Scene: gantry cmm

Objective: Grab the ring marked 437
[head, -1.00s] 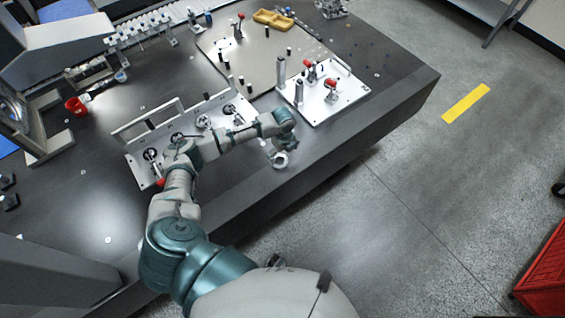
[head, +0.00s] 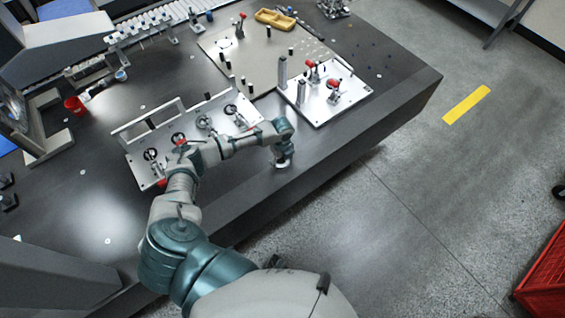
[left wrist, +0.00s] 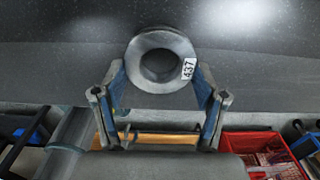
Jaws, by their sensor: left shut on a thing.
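The ring (left wrist: 137,76) is a grey metal collar with a round hole and a white label reading 437. In the left wrist view it sits between the two fingers of my left gripper (left wrist: 160,80), which are shut on its sides. The label faces the camera on the ring's right side. In the head view my left gripper (head: 283,162) is over the dark table's front edge area, and the ring is mostly hidden there. My right gripper is not in view.
The dark granite table (head: 105,195) carries a fixture plate with round clamps (head: 150,170) behind my left arm. A bright plate with red-handled clamps (head: 325,105) stands to the right of my gripper. A red cup (head: 74,104) is at the left. The table's front edge is close.

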